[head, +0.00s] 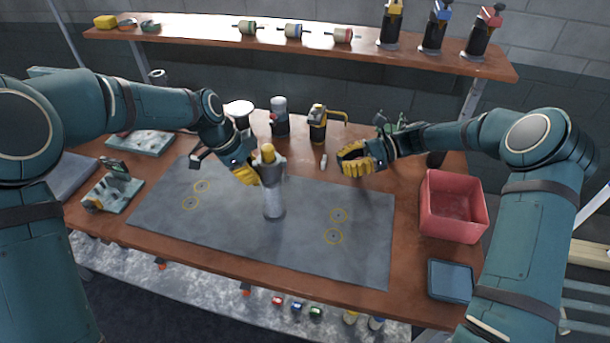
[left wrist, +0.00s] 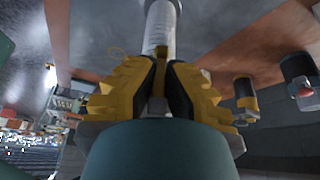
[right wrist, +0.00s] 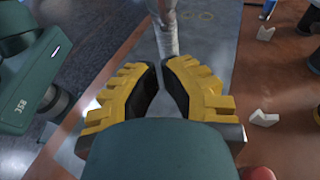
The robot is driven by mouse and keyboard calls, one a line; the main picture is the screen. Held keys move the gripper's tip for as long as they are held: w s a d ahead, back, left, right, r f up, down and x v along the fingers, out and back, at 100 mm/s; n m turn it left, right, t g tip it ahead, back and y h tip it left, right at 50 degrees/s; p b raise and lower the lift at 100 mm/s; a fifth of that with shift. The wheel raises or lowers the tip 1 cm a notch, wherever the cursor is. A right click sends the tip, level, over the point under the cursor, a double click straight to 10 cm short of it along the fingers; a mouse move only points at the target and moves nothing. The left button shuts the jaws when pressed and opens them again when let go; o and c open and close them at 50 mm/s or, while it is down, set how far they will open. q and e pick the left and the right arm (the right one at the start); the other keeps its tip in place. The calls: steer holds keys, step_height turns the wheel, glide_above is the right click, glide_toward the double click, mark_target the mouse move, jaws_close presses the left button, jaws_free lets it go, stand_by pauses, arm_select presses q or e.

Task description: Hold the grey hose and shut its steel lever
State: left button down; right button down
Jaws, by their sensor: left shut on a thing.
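An upright pale grey tube, which I take to be the grey hose (head: 273,205), stands on the grey mat (head: 340,255) with a yellow top. It also shows in the left wrist view (left wrist: 160,25) and right wrist view (right wrist: 166,35). My left gripper (head: 256,178) is shut on its upper part from the left. In the left wrist view a small yellow piece shows between the fingertips. My right gripper (head: 341,158) is apart from it, to its right, with nothing between its fingers; the fingertips nearly meet. I cannot make out the steel lever.
A red bin (head: 453,205) and a blue tray (head: 450,279) are at the right of the table. Black-bodied fixtures, one with a yellow handle (head: 318,125), stand behind. A shelf (head: 220,43) with several items spans the back. The mat's right half is clear.

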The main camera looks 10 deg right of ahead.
steer(key=a+f+h, duration=0.2)
steer(key=a, duration=0.9)
steer(key=shift+s+f+t, duration=0.3)
steer(key=shift+s+f, duration=0.05)
steer(key=shift+f, duration=0.05)
steer(key=shift+a, duration=0.2)
arm_select(q)
steer(key=shift+d, duration=0.1)
arm_select(e)
steer(key=shift+x, duration=0.9)
steer(key=shift+s+r, duration=0.1)
steer(key=shift+s, duration=0.05)
steer(key=shift+a+r, duration=0.15)
